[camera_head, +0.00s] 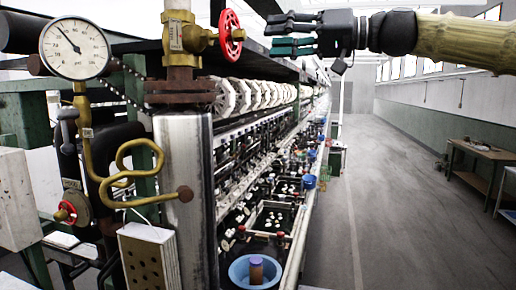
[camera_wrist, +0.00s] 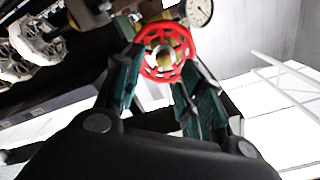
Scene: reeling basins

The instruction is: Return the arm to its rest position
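My arm (camera_head: 465,40) reaches in from the upper right of the head view, stretched out roughly level. My gripper (camera_head: 269,34) points left and its dark green fingers are apart with nothing held. A red handwheel (camera_head: 232,34) on a brass valve (camera_head: 185,38) is just left of the fingertips, with a small gap showing. In the wrist view the open gripper (camera_wrist: 162,65) faces the red handwheel (camera_wrist: 180,44), which appears ahead, between and beyond the fingertips. I cannot tell the exact depth of the gap there.
A pressure gauge (camera_head: 75,48), a curled brass pipe (camera_head: 128,178) and a steel post (camera_head: 183,225) stand at left. The reeling machine with white reels (camera_head: 240,95) and a blue basin (camera_head: 238,272) runs back. The aisle floor (camera_head: 400,220) is clear; a table (camera_head: 484,152) stands right.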

